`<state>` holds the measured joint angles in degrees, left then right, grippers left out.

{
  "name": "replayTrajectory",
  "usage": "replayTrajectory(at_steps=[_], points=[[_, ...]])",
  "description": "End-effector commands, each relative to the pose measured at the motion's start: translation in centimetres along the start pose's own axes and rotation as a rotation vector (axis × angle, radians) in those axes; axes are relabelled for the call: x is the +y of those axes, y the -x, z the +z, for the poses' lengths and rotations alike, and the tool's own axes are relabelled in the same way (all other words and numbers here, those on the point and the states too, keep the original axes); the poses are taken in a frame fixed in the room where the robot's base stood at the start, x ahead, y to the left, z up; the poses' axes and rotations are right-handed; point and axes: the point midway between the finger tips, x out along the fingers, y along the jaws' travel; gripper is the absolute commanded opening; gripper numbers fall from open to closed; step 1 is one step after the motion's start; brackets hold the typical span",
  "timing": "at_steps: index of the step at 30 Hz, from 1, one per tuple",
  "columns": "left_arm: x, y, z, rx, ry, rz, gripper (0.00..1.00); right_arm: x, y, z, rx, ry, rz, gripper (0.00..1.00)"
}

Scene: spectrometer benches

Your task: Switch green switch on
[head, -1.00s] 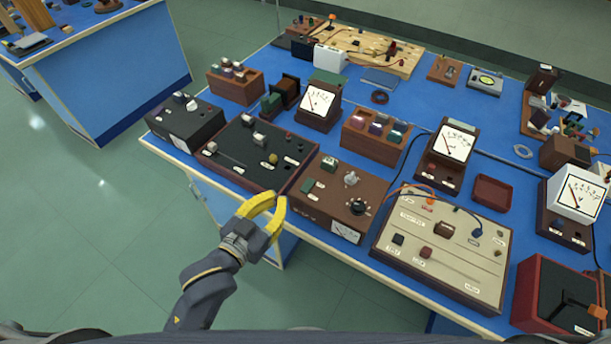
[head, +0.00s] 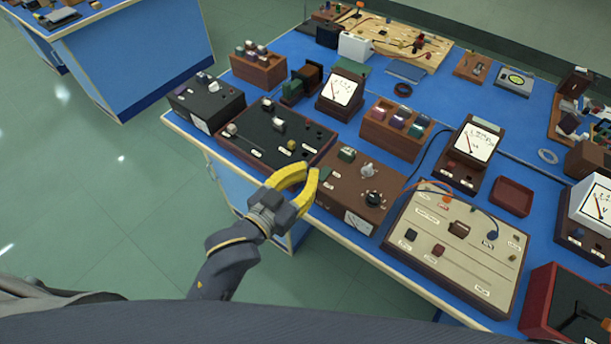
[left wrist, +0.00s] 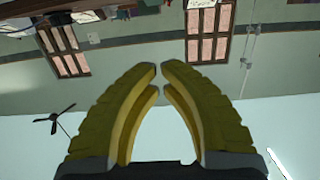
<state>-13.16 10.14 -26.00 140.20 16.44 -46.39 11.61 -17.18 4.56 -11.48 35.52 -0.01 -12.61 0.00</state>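A small green switch (head: 347,154) sits on top of a brown instrument box (head: 345,178) at the front edge of the blue table. A metal knob and a black knob are on the same box. My left gripper (head: 312,168), with yellow fingers, is at the box's left side in the head view, its tips left of and a little below the green switch. I cannot tell whether it touches the box. In the left wrist view the fingertips (left wrist: 159,68) nearly meet and hold nothing. My right gripper is out of view.
A dark box with knobs and a slider (head: 265,135) stands left of the brown box. A beige panel (head: 425,258) stands to its right. A wooden block with several coloured pieces (head: 372,138) and a meter (head: 338,108) stand behind.

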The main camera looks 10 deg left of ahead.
Motion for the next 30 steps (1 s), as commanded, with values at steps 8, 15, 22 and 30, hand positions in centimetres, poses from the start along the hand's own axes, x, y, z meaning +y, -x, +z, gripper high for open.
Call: replayTrajectory(at_steps=[8,15,22,30], points=[[0.0,-5.1,-0.1,0.001,0.001,0.0,0.0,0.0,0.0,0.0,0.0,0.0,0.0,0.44],[0.0,-7.5,1.5,-0.005,0.001,0.0,0.0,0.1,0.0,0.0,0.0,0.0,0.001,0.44],[0.0,-8.0,3.4,-0.003,0.0,0.0,0.0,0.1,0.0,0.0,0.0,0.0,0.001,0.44],[0.0,-8.1,3.9,0.0,-0.001,0.0,0.0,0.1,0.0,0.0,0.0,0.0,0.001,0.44]])
